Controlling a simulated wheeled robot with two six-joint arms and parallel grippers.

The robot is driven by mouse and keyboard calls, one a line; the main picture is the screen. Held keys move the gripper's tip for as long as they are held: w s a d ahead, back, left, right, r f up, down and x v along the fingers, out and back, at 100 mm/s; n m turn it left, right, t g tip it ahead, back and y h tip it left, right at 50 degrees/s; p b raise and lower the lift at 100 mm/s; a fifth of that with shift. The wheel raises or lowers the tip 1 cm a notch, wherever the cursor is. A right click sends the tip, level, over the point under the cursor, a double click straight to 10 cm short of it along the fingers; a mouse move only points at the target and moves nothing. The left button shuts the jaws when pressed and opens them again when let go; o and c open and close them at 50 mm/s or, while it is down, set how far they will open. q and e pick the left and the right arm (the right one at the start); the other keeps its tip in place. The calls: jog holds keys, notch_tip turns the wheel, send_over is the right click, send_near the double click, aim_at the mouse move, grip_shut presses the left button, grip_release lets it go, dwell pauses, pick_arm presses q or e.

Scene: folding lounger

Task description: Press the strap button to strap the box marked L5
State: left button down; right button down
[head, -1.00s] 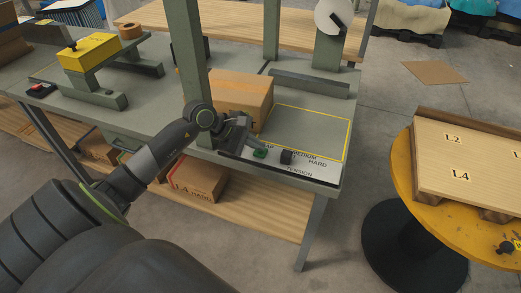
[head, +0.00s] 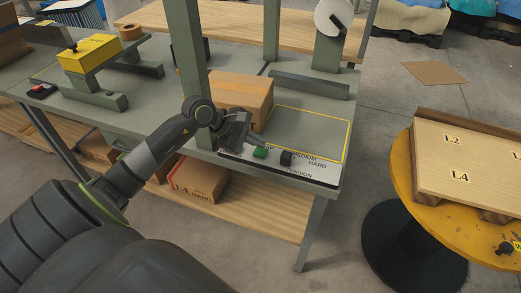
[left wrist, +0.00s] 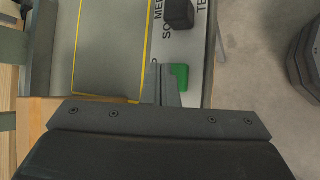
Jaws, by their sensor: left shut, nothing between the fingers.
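The green button (head: 260,152) sits on the white panel at the table's front edge. It also shows in the left wrist view (left wrist: 180,77), just right of the fingers. My left gripper (head: 250,141) is shut and empty, its tips very close to the button; in the head view they look just above and behind it. I cannot tell whether they touch. A cardboard box (head: 245,92) stands on the table behind the gripper, beside the green post. My arm hides part of its front, and I cannot read its mark. My right gripper is not in view.
A black knob (head: 287,157) stands right of the button, by the tension lettering. A yellow-outlined area (head: 310,128) on the table is empty. A green post (head: 188,60) rises close to my wrist. A yellow round table (head: 402,165) with a marked board stands at right.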

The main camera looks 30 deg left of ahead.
aim_at(257, 151)
pick_arm(q)
jog(key=shift+r, duration=0.1)
jog(key=shift+r+p, duration=1.05)
jog(key=shift+r, duration=1.4)
